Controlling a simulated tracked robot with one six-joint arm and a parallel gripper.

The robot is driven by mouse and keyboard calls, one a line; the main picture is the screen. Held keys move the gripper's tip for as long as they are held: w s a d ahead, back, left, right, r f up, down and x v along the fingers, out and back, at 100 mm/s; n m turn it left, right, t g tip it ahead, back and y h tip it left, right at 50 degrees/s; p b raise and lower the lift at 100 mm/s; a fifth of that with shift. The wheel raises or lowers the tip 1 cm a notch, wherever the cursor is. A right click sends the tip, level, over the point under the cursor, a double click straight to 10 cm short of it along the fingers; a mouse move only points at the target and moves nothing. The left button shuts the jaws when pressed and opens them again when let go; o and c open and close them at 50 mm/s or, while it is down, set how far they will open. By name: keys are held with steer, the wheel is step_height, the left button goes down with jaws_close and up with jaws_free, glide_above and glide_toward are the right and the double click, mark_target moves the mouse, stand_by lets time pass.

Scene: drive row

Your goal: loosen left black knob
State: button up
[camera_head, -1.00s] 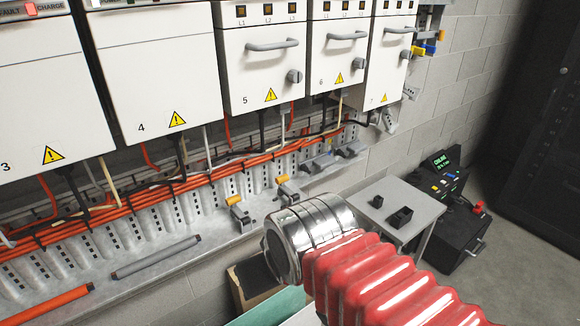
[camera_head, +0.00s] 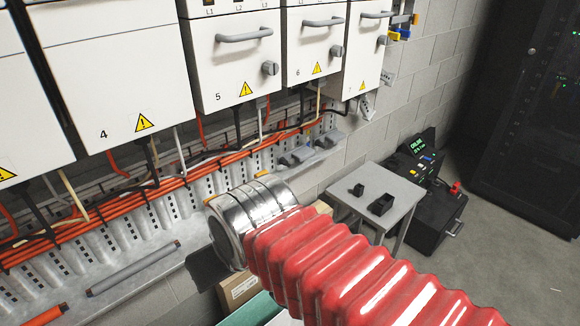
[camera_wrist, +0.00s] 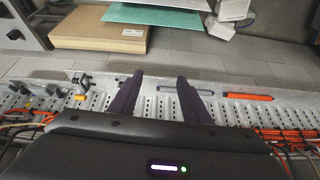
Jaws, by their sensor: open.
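Dark grey rotary knobs sit on the fronts of the white drives in the head view: one on drive 5 (camera_head: 270,68), one on drive 6 (camera_head: 337,51) and one on drive 7 (camera_head: 382,40). None looks plainly black, and I cannot tell which is the task's left one. My gripper (camera_wrist: 160,77) shows in the wrist view with two dark fingers apart and nothing between them. It faces the perforated metal ledge below the drives. In the head view my arm hides most of the gripper.
The ledge carries a grey bar (camera_head: 132,268) and an orange bar (camera_head: 48,315). Orange cables (camera_head: 100,215) run above it. A cardboard box (camera_wrist: 100,40) stands beyond the ledge. A small grey table (camera_head: 350,180) stands right, before a dark cabinet (camera_head: 520,130).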

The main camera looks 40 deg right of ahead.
steer(key=o, duration=0.3)
steer(key=shift+w+a+f+m+g+y, duration=0.35)
steer(key=shift+f+m+g, duration=0.1)
steer(key=shift+m, duration=0.35)
steer(key=shift+o, duration=0.8)
steer(key=w+m+y, duration=0.1)
steer(key=m, duration=0.1)
steer(key=w+f+m+g+y, duration=0.1)
steer(key=w+m, duration=0.1)
steer(key=w+f+m+y, duration=0.1)
steer(key=m, duration=0.1)
steer(key=shift+w+a+f+m+g, duration=0.15)
steer(key=shift+w+a+m+g, duration=0.1)
steer(key=shift+m+g, duration=0.15)
steer(key=w+d+f+m+t+y, duration=0.3)
steer(key=w+d+m+t+y, duration=0.3)
steer(key=w+d+m, duration=0.9)
steer(key=d+f+m+t+h, duration=0.3)
steer(key=d+m, duration=0.4)
steer(key=d, duration=0.3)
steer(key=d+f+m+t+h, duration=0.3)
steer(key=d+m, duration=0.4)
steer(key=d, duration=0.3)
steer(key=d+f+m+t+h, duration=0.3)
steer(key=d+f+m, duration=0.2)
steer(key=d+m, duration=0.3)
steer(key=d, duration=0.3)
steer(key=shift+w+f, duration=0.15)
steer(key=shift+f, duration=0.15)
steer(key=shift+w, duration=0.15)
